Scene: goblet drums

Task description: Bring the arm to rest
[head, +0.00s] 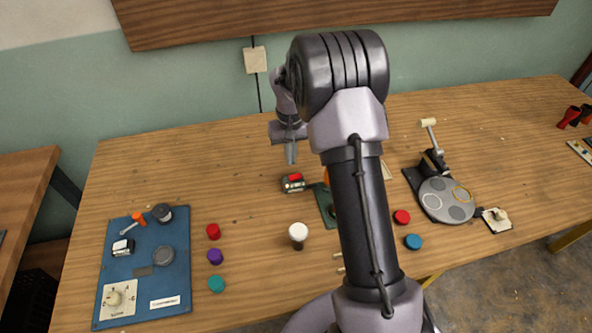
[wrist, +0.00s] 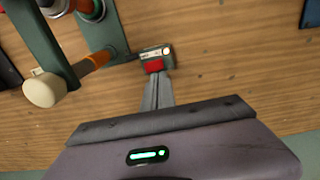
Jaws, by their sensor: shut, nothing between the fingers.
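My gripper (head: 291,155) hangs over the far middle of the wooden table (head: 200,180), fingers pointing down. Its fingers are together and hold nothing; they also show shut in the wrist view (wrist: 157,80). A small box with a red top (head: 293,183) sits on the table just in front of the fingertips in the head view. In the wrist view this box (wrist: 157,58) shows a red part and a lit lamp close beyond the fingertips. Whether they touch it I cannot tell. My upper arm hides part of the table's middle.
A blue board (head: 140,285) with a dial lies at the left. Red (head: 214,231), purple (head: 215,256) and teal (head: 216,284) pieces stand beside it. A white-topped piece (head: 298,232) stands near the middle. A grey disc plate (head: 446,200) stands right.

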